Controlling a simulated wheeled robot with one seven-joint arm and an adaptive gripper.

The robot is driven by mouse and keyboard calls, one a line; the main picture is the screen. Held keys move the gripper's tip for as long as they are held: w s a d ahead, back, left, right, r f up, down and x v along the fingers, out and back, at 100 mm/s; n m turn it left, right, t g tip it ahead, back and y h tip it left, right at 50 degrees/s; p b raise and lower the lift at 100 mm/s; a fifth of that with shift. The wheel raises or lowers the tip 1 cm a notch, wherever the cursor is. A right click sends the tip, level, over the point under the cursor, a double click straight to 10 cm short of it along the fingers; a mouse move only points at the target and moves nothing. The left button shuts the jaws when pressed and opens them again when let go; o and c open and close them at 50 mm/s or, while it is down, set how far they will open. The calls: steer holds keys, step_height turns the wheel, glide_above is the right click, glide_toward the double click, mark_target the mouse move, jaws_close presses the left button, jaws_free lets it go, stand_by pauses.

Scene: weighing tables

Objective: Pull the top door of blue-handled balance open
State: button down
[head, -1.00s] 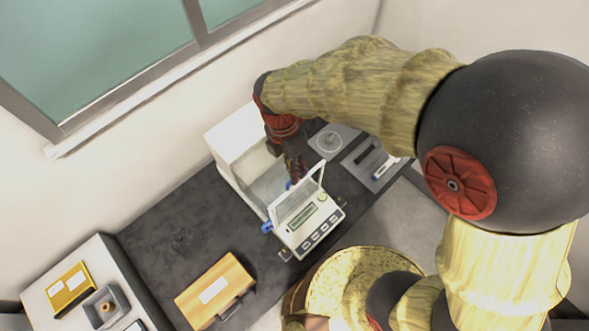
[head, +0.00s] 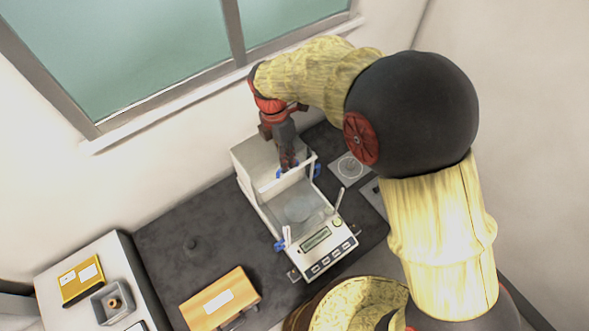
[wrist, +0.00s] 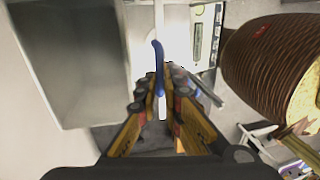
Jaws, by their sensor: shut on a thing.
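The blue-handled balance (head: 318,247) is white, with its display and buttons at the front and a boxy weighing chamber behind. Its front part also shows in the wrist view (wrist: 198,40). My gripper (head: 288,167) is over the rear of the chamber, shut on the blue top-door handle (wrist: 158,62), which stands between the fingers in the wrist view. The top door's pale edge (head: 287,182) lies by the gripper, toward the chamber's back. The chamber's front top looks uncovered, with the round pan (head: 298,209) visible inside. Blue side handles show at left (head: 279,246) and right (head: 317,169).
A wooden case (head: 221,298) lies left of the balance on the dark table (head: 187,222). A side table at far left bears a yellow box (head: 82,280) and a grey tray with a small weight (head: 112,304). A grey plate (head: 349,167) lies right of the balance. The window wall is close behind.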

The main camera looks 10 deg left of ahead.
steer(key=shift+w+a, duration=0.15)
steer(key=c, duration=2)
jaws_free()
steer(key=shift+o, duration=0.4)
step_height(320, 180, up, 12)
steer(key=w+a, duration=0.1)
steer(key=shift+w+a, duration=0.3)
steer(key=shift+a, duration=0.05)
steer(key=shift+f, duration=0.1)
